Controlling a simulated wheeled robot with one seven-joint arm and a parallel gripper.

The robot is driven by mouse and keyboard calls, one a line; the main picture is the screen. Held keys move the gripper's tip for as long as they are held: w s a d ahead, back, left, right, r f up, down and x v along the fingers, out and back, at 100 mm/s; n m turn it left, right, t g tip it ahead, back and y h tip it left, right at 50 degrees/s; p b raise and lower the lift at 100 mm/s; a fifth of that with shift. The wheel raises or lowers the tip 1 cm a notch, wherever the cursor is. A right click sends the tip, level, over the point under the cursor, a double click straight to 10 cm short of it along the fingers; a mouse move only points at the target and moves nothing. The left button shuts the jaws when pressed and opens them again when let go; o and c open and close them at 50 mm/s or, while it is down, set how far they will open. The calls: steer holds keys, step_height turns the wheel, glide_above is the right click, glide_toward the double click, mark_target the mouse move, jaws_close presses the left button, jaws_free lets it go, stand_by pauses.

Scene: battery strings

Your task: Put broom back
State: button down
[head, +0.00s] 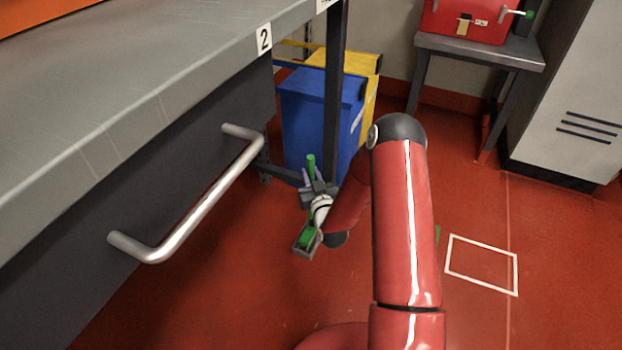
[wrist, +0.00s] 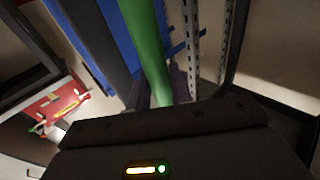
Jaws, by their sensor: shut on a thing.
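The broom shows as a green handle (head: 311,164) standing up out of my gripper (head: 312,182) in the head view. My gripper is shut on the handle. In the wrist view, the handle (wrist: 147,45) runs from the top edge down to my gripper (wrist: 160,90). The broom's lower end is not clearly visible; my arm covers much of the area around it. A small green patch (head: 437,234) shows at the right edge of my arm, and I cannot tell whether it belongs to the broom. No holder for the broom is clearly visible.
A grey workbench (head: 120,85) with a metal bar handle (head: 200,208) is on the left. A blue bin (head: 315,105) and a yellow bin (head: 368,90) stand behind its leg (head: 335,90). A red box (head: 468,20) sits on a small table (head: 480,50). Floor around a white square (head: 480,240) is clear.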

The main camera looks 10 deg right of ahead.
steer(key=shift+f, duration=0.45)
steer(key=shift+f, duration=0.2)
steer(key=c, duration=1.3)
jaws_free()
steer(key=shift+o, duration=0.2)
steer(key=shift+r, duration=0.1)
